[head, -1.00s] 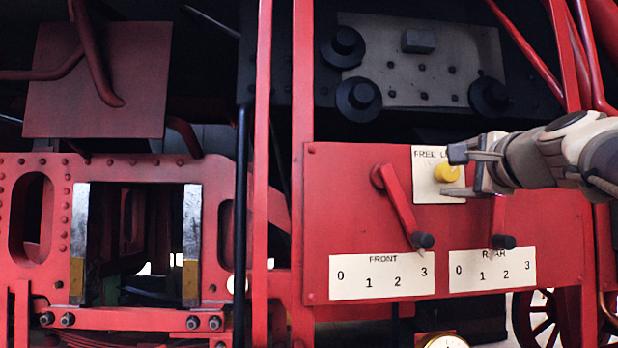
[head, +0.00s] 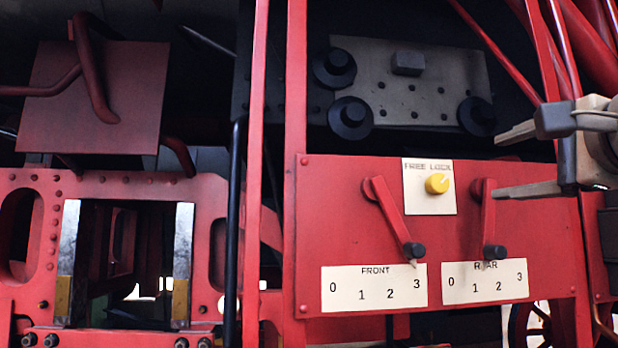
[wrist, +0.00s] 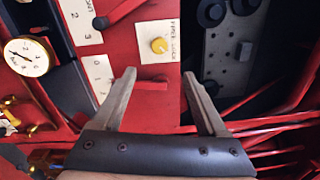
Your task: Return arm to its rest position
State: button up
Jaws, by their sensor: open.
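My gripper (head: 512,163) is at the right side of the head view, open and empty, its fingers pointing left at the red control panel (head: 330,225). In the wrist view my gripper (wrist: 158,90) shows with its two fingers spread apart. A yellow knob (head: 437,184) sits on a cream plate labelled FREE LOCK (head: 430,206), left of the fingers and apart from them. The front lever (head: 393,217) leans down to the right, its black end near the 3 of its scale. The rear lever (head: 488,218) hangs nearly straight down, its black end between 1 and 3, near 2.
A grey plate (head: 440,75) with black round fittings lies behind, above the panel. Red diagonal bars (head: 500,50) run close to my arm at upper right. A round gauge (wrist: 28,57) shows at left in the wrist view. Red uprights (head: 297,120) stand left of the panel.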

dwell(0.3)
jog(key=w+a+f+n+g+y, duration=0.1)
jog(key=a+f+n+g, duration=0.3)
jog(key=f, duration=0.8)
jog(key=w+a+f+n+g+y, duration=0.1)
jog(key=a+f+n+g, duration=0.35)
jog(key=f, duration=0.75)
jog(key=s+a+f+n+g+h, duration=0.1)
jog(key=s+f+n, duration=0.4)
jog(key=f, duration=0.6)
jog(key=s+a+f+n+g+h, duration=0.1)
jog(key=s+a+f+n+g, duration=0.2)
jog(key=f, duration=0.9)
jog(key=s+a+n, duration=0.1)
jog(key=a+n, duration=0.1)
jog(key=n, duration=0.1)
jog(key=shift+s+a+h, duration=0.15)
jog(key=shift+s+h, duration=0.15)
jog(key=shift+s, duration=0.05)
